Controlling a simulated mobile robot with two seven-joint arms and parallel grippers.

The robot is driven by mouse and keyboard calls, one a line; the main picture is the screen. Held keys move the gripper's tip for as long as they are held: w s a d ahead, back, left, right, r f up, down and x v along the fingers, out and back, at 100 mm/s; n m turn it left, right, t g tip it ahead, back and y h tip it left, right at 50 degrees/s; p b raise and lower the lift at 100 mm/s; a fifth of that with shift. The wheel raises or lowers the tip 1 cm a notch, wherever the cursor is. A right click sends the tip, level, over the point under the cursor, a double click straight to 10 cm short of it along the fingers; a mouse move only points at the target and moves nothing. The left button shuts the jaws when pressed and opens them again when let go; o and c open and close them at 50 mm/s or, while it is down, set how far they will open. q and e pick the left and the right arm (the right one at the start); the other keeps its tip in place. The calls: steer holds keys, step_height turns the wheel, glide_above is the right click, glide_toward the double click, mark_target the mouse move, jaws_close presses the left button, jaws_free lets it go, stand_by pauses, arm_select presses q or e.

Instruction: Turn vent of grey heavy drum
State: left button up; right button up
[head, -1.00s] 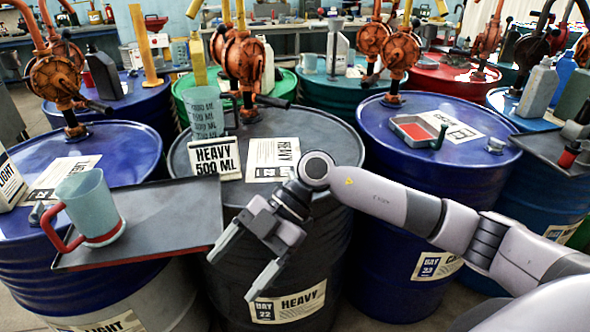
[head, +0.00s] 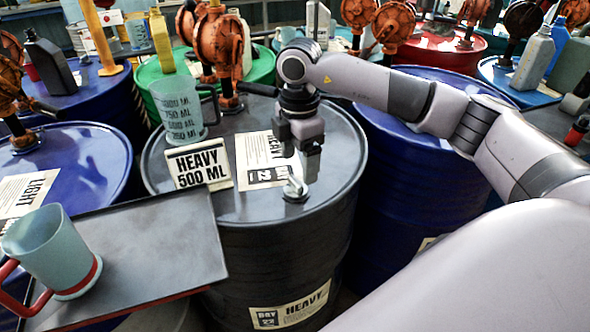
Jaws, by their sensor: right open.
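The grey heavy drum (head: 235,205) stands in the middle of the head view, with a HEAVY label on its side. Its vent (head: 296,189) is a small light metal fitting near the front right of the lid. My right gripper (head: 304,178) points down right at the vent, with its jaws open. The fingers partly hide the vent, and I cannot tell whether they touch it. My left gripper is not in view.
A HEAVY 500 ML card (head: 199,165) and a measuring jug (head: 180,110) stand on the drum lid, left of the gripper. A tray (head: 150,250) with a red-handled jug (head: 55,250) juts in at lower left. An orange pump (head: 220,45) rises behind.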

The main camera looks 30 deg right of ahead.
mark_target(298, 179)
steer(key=shift+f, duration=2.25)
steer(key=c, duration=1)
steer(key=shift+c, duration=0.2)
